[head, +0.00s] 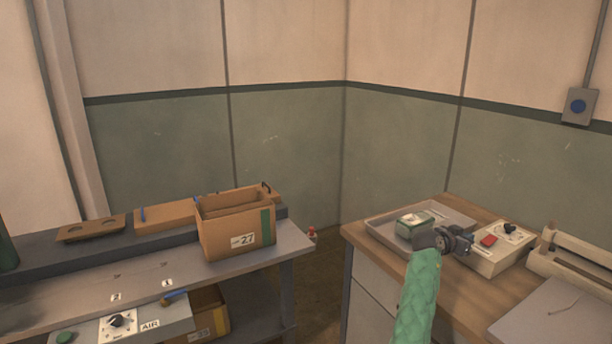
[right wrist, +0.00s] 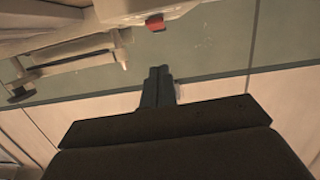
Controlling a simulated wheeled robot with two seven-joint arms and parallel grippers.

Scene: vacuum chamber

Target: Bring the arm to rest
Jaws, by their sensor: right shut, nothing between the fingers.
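My right arm, in a green sleeve, rises from the bottom of the head view. My right gripper (head: 460,240) is over the wooden cabinet, in front of the tray and beside the control box. In the right wrist view the fingers of the right gripper (right wrist: 158,74) are together, with nothing between them. My left gripper is in neither view.
On the wooden cabinet (head: 375,262) are a grey tray (head: 376,222) holding a green and white box (head: 412,224), a control box with a red switch (head: 489,240), and a beige device (head: 575,262). A cardboard box (head: 222,232) stands on the left bench. A gap separates bench and cabinet.

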